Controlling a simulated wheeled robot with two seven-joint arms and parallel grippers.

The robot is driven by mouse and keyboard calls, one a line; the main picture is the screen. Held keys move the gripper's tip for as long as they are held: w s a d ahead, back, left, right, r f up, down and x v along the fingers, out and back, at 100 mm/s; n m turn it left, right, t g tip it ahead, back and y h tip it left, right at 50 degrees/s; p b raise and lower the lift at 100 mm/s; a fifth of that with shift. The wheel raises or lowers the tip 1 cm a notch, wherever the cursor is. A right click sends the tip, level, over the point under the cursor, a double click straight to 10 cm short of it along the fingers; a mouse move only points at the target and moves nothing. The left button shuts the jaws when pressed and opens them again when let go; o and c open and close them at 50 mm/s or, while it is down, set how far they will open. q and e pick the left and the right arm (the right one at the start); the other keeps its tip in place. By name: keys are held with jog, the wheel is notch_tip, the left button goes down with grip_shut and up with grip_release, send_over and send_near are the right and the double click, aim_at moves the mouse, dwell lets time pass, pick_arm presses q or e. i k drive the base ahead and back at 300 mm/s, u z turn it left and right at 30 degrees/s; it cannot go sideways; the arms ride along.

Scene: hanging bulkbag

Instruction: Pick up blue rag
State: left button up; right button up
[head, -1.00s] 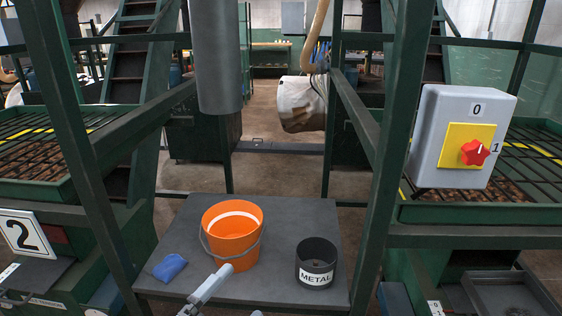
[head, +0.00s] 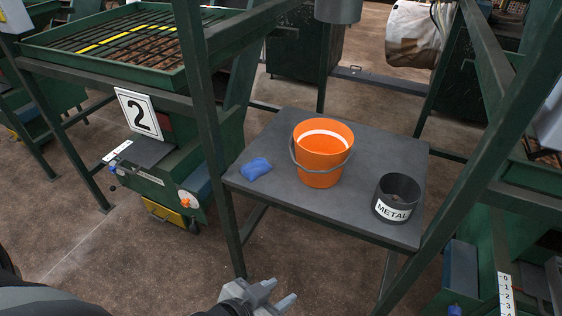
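The blue rag (head: 256,169) lies crumpled on the left part of the dark grey table (head: 290,198), just left of the orange bucket. My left gripper (head: 276,300) is at the bottom of the head view, in front of and below the table edge. Its two fingers are apart with nothing between them. It does not touch the rag. My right gripper is outside the view.
The orange bucket (head: 322,160) with a metal handle stands beside the rag. A dark pot labelled METAL (head: 397,199) stands at the table's right. Green frame posts (head: 207,130) rise at the table's sides. Open floor (head: 150,265) lies to the left.

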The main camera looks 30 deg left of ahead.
aim_at(258, 167)
jog(key=z, duration=2.35)
jog(key=k, duration=1.75)
jog(key=u, duration=2.4)
jog(key=i, duration=0.5)
jog(key=z, duration=0.05)
